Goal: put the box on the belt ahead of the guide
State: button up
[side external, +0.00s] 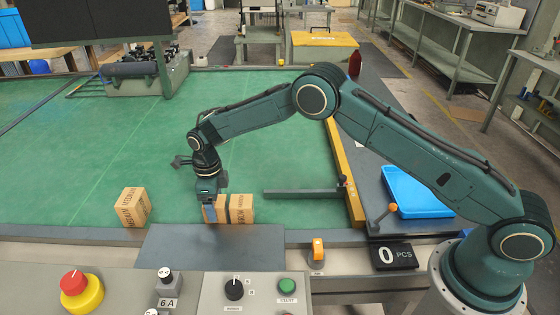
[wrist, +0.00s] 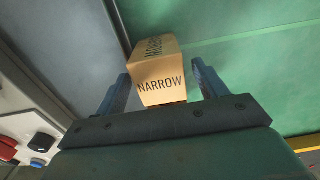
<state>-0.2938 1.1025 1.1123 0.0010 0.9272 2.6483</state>
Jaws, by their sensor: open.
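A cardboard box (side external: 241,208) stands on the green belt (side external: 100,180), near its front edge. In the wrist view the box (wrist: 162,88) reads NARROW and sits between my two blue fingers, with a gap showing at the right finger. My gripper (side external: 217,212) is low at the box, open, its fingers partly covering the box in the side view. I cannot tell whether the left finger touches the box. The guide (side external: 300,193), a dark green bar, reaches over the belt from the right, just right of the box.
Another cardboard box (side external: 133,207) stands on the belt to the left. A grey plate (side external: 210,248) and a control panel (side external: 215,295) lie in front. A yellow rail (side external: 343,170) edges the belt at right, with a blue tray (side external: 415,192) beyond.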

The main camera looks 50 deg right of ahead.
notch_tip(320, 180, up, 12)
dwell(0.6)
jog(key=shift+r, duration=0.1)
dwell(0.4)
jog(key=s+d+r+n+t, duration=0.1)
jog(key=s+d+r+n, duration=0.5)
jog(key=s+r, duration=0.3)
jog(key=s+d+r+n+t, duration=0.2)
jog(key=s+d+r+n, duration=0.4)
jog(key=r, duration=0.6)
jog(key=s+d+f+n+t, duration=0.1)
jog(key=s+d+n, duration=0.1)
jog(key=s+n, duration=0.5)
jog(key=s+d+f+n+t, duration=0.1)
jog(key=s+d+n, duration=0.2)
jog(key=s+n, duration=0.5)
jog(key=s, duration=1)
jog(key=shift+s+d+t, duration=0.2)
jog(key=shift+d+t, duration=0.1)
